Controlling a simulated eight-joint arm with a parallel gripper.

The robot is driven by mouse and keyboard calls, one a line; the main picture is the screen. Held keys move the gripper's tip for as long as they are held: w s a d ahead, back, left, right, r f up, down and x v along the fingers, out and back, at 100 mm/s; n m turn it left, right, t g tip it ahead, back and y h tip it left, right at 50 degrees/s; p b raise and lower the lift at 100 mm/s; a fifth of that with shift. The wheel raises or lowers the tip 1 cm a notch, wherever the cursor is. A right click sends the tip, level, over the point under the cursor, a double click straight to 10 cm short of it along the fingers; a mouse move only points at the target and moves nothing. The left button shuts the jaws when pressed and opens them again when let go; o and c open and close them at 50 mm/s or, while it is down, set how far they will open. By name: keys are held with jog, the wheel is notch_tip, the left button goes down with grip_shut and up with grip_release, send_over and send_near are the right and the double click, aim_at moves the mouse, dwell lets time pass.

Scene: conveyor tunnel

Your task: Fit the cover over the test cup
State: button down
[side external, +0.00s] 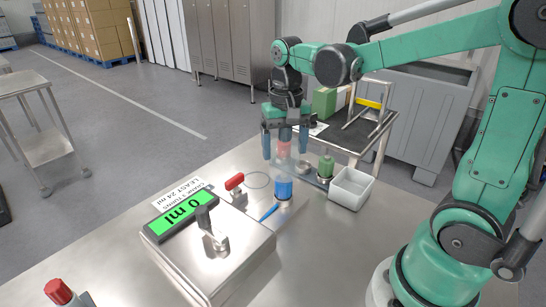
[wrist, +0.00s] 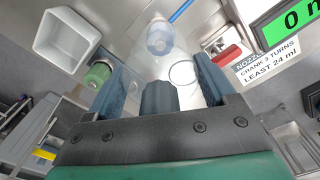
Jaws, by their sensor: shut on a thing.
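My gripper (side external: 285,147) is shut on a cover (side external: 284,152), a see-through piece with a reddish upper part. It hangs upright between the fingers, above the test cup. The test cup (side external: 284,188), clear with a blue band, stands on the steel table below and slightly apart from the fingers. In the wrist view the cup (wrist: 160,37) shows near the top, beyond the fingers (wrist: 165,88). The cover is faint there and its lower edge is hard to tell; I cannot tell whether it touches the cup.
A steel box has a crank (side external: 213,238) and a display (side external: 180,213) reading 0 ml.

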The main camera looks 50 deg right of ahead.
aim_at(284, 176)
jog(key=shift+f, duration=0.1)
jog(key=shift+f, duration=3.65)
grip_release()
jog(key=shift+r, duration=0.15)
jog(key=shift+r, duration=2.7)
